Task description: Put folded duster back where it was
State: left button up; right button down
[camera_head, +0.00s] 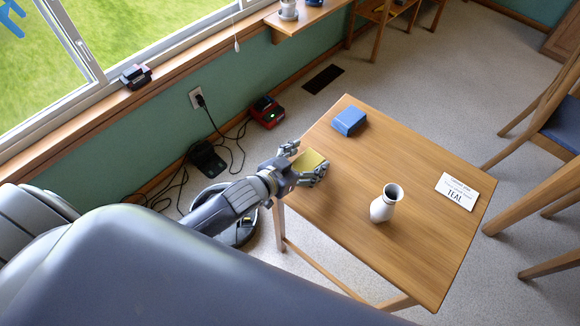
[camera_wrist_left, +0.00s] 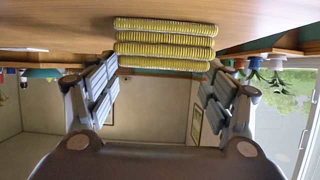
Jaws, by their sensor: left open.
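The folded duster (camera_head: 310,159) is yellow and lies on the wooden table (camera_head: 400,255) near its left edge. In the left wrist view the duster (camera_wrist_left: 165,46) shows as several stacked, ribbed yellow layers against the tabletop. My left gripper (camera_head: 306,163) is at the table's left edge, with its fingers to either side of the duster. In the left wrist view the left gripper (camera_wrist_left: 162,78) is open, with a finger left and right of the duster and no clear contact. My right gripper is not in view.
Chairs (camera_head: 545,125) stand at the right. Cables (camera_head: 170,195) lie by the wall.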

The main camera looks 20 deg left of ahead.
pick_arm(q)
jog(key=v, duration=1)
jog(key=shift+r, duration=0.1)
dwell(0.3)
jog(key=shift+s+a+f+g+y, duration=0.1)
jog(key=shift+s+f+g+y, duration=0.2)
jog(key=shift+g+y, duration=0.15)
jog(key=s+a+f+n+g+y, duration=0.15)
jog(key=s+g, duration=0.25)
jog(key=s, duration=0.4)
jog(key=s+a+f+n+g+y, duration=0.1)
jog(key=s+g+y, duration=0.1)
jog(key=s+g, duration=0.4)
notch_tip(320, 180, down, 25)
jog(key=s+p, duration=0.1)
jog(key=s, duration=0.2)
jog(key=s+a+f, duration=0.2)
jog(key=s+f, duration=1.3)
jog(key=s, duration=0.2)
jog(key=shift+a+f+m+g+p, duration=0.3)
jog(key=shift+f+m+g, duration=0.05)
jog(key=shift+m+g, duration=0.1)
